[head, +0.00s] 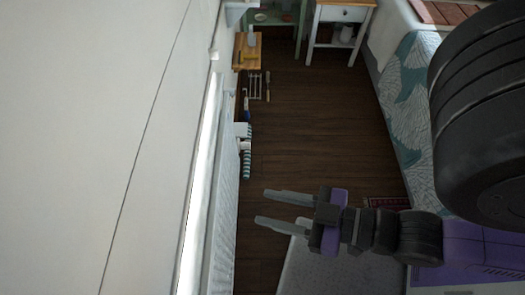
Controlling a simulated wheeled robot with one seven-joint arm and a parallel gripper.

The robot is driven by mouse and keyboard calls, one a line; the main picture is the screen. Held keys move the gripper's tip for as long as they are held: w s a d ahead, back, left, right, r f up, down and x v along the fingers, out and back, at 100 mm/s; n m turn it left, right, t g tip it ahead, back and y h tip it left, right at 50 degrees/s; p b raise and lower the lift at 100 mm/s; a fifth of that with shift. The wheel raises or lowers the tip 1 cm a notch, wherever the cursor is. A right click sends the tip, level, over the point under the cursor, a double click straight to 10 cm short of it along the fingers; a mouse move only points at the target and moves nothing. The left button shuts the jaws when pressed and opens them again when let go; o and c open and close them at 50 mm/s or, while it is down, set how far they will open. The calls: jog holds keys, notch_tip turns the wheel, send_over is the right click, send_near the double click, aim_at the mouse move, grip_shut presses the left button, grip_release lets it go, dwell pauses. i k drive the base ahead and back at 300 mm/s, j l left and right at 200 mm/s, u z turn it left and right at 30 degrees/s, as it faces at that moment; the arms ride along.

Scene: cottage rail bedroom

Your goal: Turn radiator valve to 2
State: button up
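A long white radiator (224,235) runs along the wall at the left of the head view, seen from above. Small white fittings (241,130) stick out from its far part; I cannot tell if one is the valve, and no dial numbers can be read. My gripper (261,205) points left toward the radiator, to its right and apart from it. Its two grey fingers are spread with nothing between them.
A striped teal-and-white item (247,165) is beside the radiator. A wooden stool (247,52), a rack (255,85) and a white cabinet (340,14) stand farther back. A bed with a leaf-patterned cover (408,95) is at right. Dark wooden floor (315,125) between is clear.

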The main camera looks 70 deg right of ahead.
aim_at(244, 145)
jog(key=k+j+z, duration=0.25)
jog(key=k+z, duration=0.3)
jog(key=k, duration=0.2)
jog(key=k+l+z, duration=0.35)
jog(key=k+l, duration=0.2)
jog(key=i+j+z, duration=0.1)
jog(key=i, duration=0.35)
jog(key=i+j, duration=0.3)
jog(key=i, duration=0.2)
jog(key=i+j+z, duration=0.15)
jog(key=i, duration=0.3)
jog(key=i+j, duration=0.35)
jog(key=i+z, duration=0.05)
jog(key=i, duration=0.05)
